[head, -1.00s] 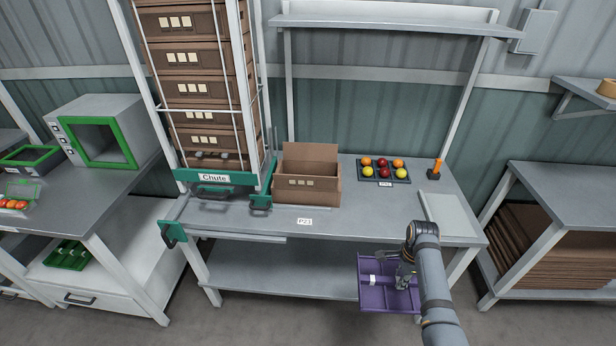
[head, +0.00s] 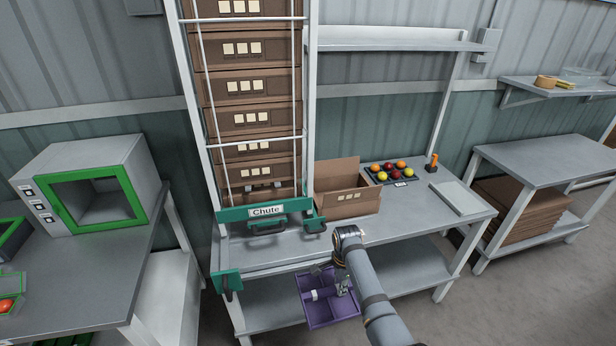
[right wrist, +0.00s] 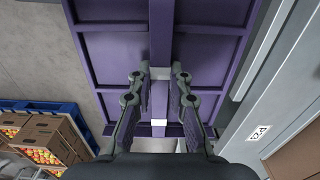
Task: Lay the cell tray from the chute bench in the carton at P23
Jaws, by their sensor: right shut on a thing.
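The purple cell tray (head: 322,309) hangs from my right gripper (head: 335,284) in front of the bench, lower than its top. In the right wrist view both fingers of the gripper (right wrist: 160,80) are shut on the tray's middle bar, and the divided tray (right wrist: 115,60) spreads beyond them. The open brown carton (head: 350,206) stands on the bench, its back flap raised. The P23 label (right wrist: 259,132) shows in the right wrist view. My left gripper is not in view.
The chute (head: 265,211) with stacked cartons stands left of the open carton. A green-framed machine (head: 92,192) stands on the left bench.

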